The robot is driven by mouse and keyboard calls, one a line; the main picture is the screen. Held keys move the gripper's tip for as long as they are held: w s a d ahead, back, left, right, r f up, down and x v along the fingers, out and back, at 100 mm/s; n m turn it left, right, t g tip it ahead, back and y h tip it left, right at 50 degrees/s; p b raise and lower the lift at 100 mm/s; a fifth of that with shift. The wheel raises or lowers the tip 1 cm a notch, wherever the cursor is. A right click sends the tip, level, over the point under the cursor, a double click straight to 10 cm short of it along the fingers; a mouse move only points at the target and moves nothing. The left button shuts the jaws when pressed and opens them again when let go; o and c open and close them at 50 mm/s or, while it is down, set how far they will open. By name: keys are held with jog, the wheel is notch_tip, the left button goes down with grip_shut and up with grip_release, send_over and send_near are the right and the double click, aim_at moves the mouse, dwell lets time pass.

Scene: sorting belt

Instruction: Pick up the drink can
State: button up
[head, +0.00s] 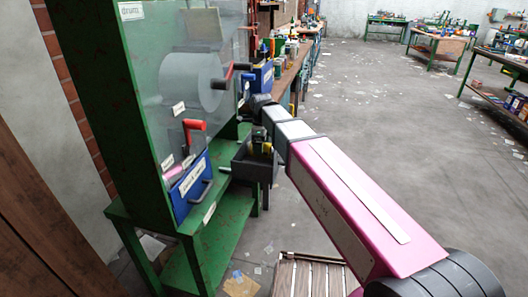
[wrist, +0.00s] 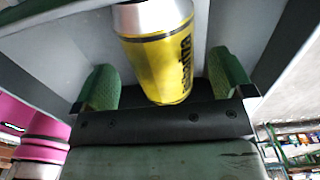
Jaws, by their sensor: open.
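The drink can is yellow with dark lettering and a bare silver end. It shows large at the top middle of the wrist view (wrist: 157,58), inside a grey bin. My gripper (wrist: 164,82) is open, with one green-padded finger on each side of the can. A gap shows between the can and each pad. In the head view the grey bin (head: 240,172) hangs at the side of a green machine (head: 90,95). A small yellow patch in the bin (head: 266,148) looks like the can, mostly hidden by my gripper and wrist.
The grey bin's walls stand close around my gripper. A blue drawer (head: 190,188) with a handle and a red lever (head: 193,126) are on the machine to the left. A cluttered workbench (head: 290,72) runs behind. A slatted wooden pallet (head: 300,275) lies below my arm. The floor at right is open.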

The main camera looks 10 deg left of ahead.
jog(key=shift+f, duration=1.5)
jog(key=c, duration=1)
jog(key=shift+r, duration=0.1)
